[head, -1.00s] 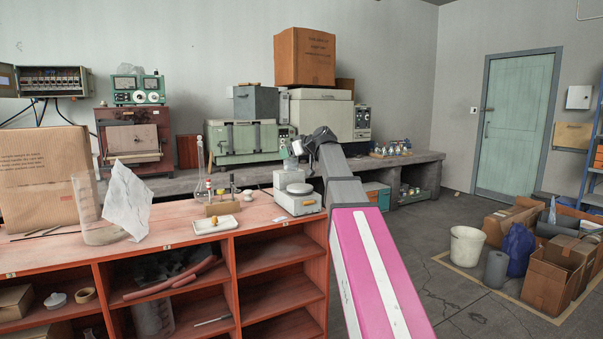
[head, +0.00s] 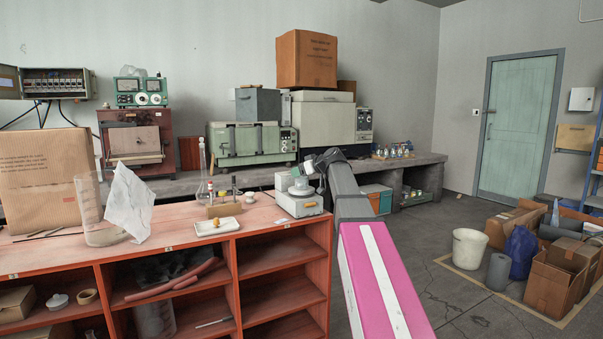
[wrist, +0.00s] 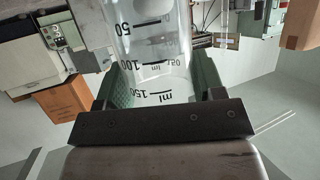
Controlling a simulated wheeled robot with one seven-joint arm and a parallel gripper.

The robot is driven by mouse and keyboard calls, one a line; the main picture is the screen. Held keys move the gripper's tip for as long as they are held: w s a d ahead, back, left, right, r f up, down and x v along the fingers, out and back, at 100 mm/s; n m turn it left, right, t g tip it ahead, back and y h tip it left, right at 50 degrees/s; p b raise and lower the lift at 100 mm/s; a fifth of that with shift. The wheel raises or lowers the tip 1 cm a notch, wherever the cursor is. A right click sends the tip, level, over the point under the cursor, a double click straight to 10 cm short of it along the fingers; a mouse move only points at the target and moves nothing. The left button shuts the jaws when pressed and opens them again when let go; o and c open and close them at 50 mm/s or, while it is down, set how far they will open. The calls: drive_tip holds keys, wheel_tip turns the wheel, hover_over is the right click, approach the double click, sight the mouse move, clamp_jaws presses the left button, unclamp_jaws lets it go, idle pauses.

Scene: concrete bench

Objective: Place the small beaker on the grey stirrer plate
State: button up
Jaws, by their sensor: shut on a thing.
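The small beaker (wrist: 155,50) is clear glass with black volume marks. In the wrist view it sits between the green fingers of my gripper (wrist: 158,88), which is shut on it. In the head view my gripper (head: 307,168) is just above the stirrer (head: 300,205), a pale box with a round grey plate on top, at the right end of the red bench. The beaker is tiny and hard to make out there. I cannot tell whether its base touches the plate.
A white tray (head: 216,226) with a small yellow thing lies left of the stirrer. Behind it are a wooden stand (head: 223,209) and a glass flask (head: 203,185). A large beaker (head: 98,215) with crumpled paper (head: 128,205) stands farther left. The bench front between them is clear.

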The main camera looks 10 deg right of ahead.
drive_tip(key=shift+f, duration=0.15)
drive_tip(key=o, duration=1)
drive_tip(key=shift+s+d+r, duration=0.15)
drive_tip(key=shift+s+r, duration=0.05)
drive_tip(key=shift+r, duration=0.05)
drive_tip(key=v, duration=1.1)
drive_tip(key=shift+s, duration=0.25)
drive_tip(key=shift+d+r, duration=0.1)
drive_tip(key=shift+r, duration=0.05)
